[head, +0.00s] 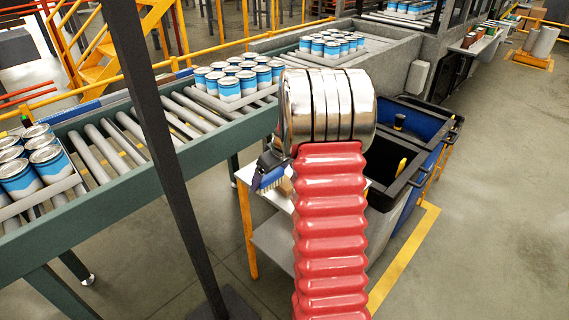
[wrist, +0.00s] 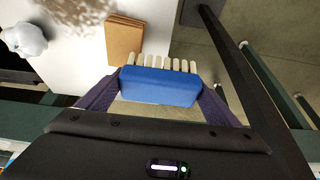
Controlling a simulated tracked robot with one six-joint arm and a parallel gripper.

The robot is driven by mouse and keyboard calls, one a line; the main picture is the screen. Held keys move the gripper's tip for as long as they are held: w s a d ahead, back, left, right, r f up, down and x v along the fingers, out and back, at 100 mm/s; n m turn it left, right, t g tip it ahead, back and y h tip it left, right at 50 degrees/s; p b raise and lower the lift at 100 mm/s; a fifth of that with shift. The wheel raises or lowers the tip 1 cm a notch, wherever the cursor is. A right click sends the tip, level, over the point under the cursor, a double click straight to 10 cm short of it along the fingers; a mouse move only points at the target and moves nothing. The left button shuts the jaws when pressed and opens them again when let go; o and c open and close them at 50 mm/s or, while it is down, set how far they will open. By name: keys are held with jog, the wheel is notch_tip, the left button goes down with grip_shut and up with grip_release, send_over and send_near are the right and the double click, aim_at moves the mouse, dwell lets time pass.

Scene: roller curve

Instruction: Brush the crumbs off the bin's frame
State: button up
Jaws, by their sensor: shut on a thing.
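My gripper (wrist: 157,92) is shut on a blue brush (wrist: 160,86) with pale bristles, gripped between its two dark fingers in the wrist view. In the head view the brush (head: 271,180) hangs beside the left of my arm, above a white-topped table (head: 258,200). Two bins stand to the right of my arm: a blue one (head: 425,133) behind and a grey one (head: 381,222) in front, both with black rims. My arm hides part of the front bin. I cannot make out crumbs on the bins' frames. Brown crumbs (wrist: 75,12) lie on the white table top.
A brown block (wrist: 123,40) and a crumpled white cloth (wrist: 25,38) lie on the table. A roller conveyor (head: 185,125) with trays of blue-and-white cans runs behind. A dark post (head: 165,150) stands at the left.

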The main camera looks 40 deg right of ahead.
jog(key=s+a+f, duration=0.1)
jog(key=a+f, duration=0.3)
jog(key=a, duration=0.7)
jog(key=s+a+f, duration=0.1)
jog(key=a+f, duration=0.2)
jog(key=a, duration=0.8)
jog(key=s+a+f, duration=0.1)
jog(key=a+f, duration=0.3)
jog(key=a, duration=0.6)
jog(key=shift+a+f+m, duration=0.3)
jog(key=shift+a, duration=0.1)
jog(key=shift+s, duration=0.2)
